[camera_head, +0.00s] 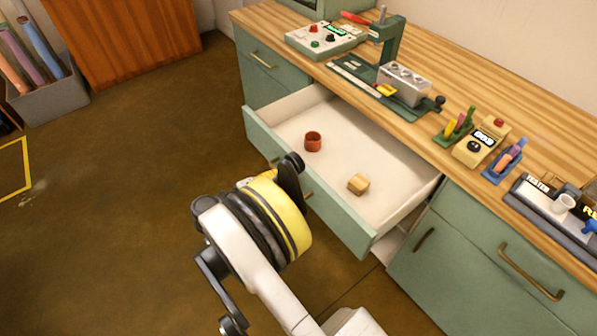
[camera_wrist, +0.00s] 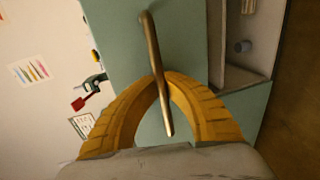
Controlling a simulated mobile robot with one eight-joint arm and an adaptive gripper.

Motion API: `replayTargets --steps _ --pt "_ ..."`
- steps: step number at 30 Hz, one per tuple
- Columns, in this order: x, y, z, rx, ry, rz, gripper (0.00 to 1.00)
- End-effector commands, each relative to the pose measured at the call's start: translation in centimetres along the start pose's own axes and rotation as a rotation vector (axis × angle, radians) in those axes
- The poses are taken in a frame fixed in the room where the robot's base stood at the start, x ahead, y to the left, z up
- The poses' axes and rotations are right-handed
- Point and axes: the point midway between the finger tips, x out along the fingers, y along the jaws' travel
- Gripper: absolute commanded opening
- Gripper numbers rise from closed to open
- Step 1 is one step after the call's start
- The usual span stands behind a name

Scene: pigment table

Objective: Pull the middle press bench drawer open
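The middle press bench drawer (camera_head: 262,133) stands well out from the bench, its white inside showing. A red-brown cup (camera_head: 313,141) and a small wooden block (camera_head: 358,184) lie in it. My gripper (camera_head: 290,168) is at the drawer's green front, over its brass handle, which it partly hides in the head view. In the wrist view, the yellow fingers of my gripper (camera_wrist: 163,78) close in from both sides on the brass handle (camera_wrist: 153,45), with the bar between their tips. The green drawer front (camera_wrist: 190,35) lies behind the bar.
The wooden bench top (camera_head: 470,75) carries a green press (camera_head: 392,45), a control box (camera_head: 326,39) and small tool holders. Closed green fronts flank the drawer. A grey bin (camera_head: 55,103) stands far left. The brown floor (camera_head: 130,190) left of the drawer is clear.

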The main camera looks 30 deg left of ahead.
Motion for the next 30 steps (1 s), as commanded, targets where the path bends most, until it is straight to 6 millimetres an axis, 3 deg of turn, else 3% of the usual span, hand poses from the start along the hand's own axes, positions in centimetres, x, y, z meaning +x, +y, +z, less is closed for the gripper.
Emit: replayTargets --steps 1,3,14,17,30 --pt "0.2 0.1 0.0 0.000 -0.002 0.001 0.17" --pt "0.2 0.1 0.0 0.000 -0.002 0.001 0.32" --pt "-0.2 0.1 0.0 0.000 -0.001 0.000 0.32" --pt "-1.5 0.1 -0.1 -0.001 0.002 0.000 0.32" --pt "-10.4 0.1 -0.1 0.000 0.001 0.000 0.32"
